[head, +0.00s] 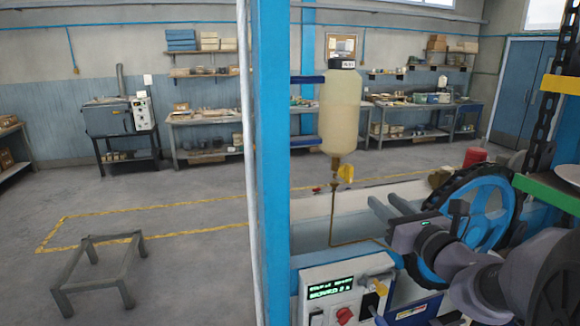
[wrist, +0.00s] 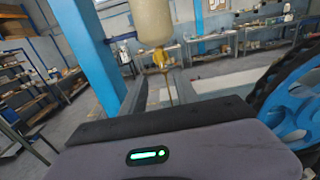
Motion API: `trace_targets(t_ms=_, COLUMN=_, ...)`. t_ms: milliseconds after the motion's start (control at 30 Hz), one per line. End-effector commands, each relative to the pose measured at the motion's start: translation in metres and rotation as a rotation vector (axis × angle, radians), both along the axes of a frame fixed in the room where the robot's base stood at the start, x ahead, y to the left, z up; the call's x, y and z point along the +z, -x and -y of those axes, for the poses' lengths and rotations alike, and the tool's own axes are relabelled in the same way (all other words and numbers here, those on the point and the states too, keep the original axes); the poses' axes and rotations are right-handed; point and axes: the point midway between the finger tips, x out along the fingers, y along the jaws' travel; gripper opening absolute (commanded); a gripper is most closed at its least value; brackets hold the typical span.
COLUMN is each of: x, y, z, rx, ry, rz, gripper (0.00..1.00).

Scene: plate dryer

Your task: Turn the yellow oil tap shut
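The yellow oil tap (head: 346,173) sits on the thin brass fitting under a hanging bottle of pale oil (head: 340,112). Its handle sticks out to the right of the fitting in the head view. In the wrist view the tap (wrist: 160,58) shows small, below the bottle (wrist: 152,22), and its exact angle is hard to tell. My gripper (head: 379,196) is lower and to the right of the tap in the head view. Its two grey fingers look apart with nothing between them, and they do not touch the tap.
A blue post (head: 270,160) stands left of the bottle. A thin pipe (head: 333,215) runs down from the tap. A control box (head: 345,292) with a red knob stands below. A large blue wheel (head: 485,215) is close behind my arm on the right.

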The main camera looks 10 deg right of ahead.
Motion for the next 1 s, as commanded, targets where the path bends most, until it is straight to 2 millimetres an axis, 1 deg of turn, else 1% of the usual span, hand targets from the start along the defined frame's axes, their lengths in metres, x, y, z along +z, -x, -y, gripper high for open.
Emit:
trace_targets(t_ms=100, x=-0.002, y=-0.036, z=-0.004, rx=0.007, ry=0.000, rz=-0.002, gripper=0.36)
trace_targets(t_ms=300, x=-0.001, y=-0.097, z=-0.006, rx=0.006, ry=0.002, rz=-0.002, gripper=0.36)
trace_targets(t_ms=400, x=0.000, y=-0.121, z=-0.007, rx=0.006, ry=0.003, rz=-0.001, gripper=0.36)
trace_targets(t_ms=500, x=0.000, y=-0.137, z=-0.007, rx=0.005, ry=0.004, rz=-0.001, gripper=0.36)
trace_targets(t_ms=600, x=0.000, y=-0.146, z=-0.007, rx=0.005, ry=0.005, rz=-0.002, gripper=0.36)
trace_targets(t_ms=667, x=-0.001, y=-0.148, z=-0.007, rx=0.005, ry=0.005, rz=-0.002, gripper=0.36)
trace_targets(t_ms=900, x=-0.001, y=-0.149, z=-0.007, rx=0.005, ry=0.005, rz=-0.002, gripper=0.36)
trace_targets(t_ms=933, x=-0.001, y=-0.149, z=-0.007, rx=0.005, ry=0.005, rz=-0.002, gripper=0.32)
trace_targets(t_ms=1000, x=-0.001, y=-0.149, z=-0.007, rx=0.005, ry=0.005, rz=-0.002, gripper=0.19)
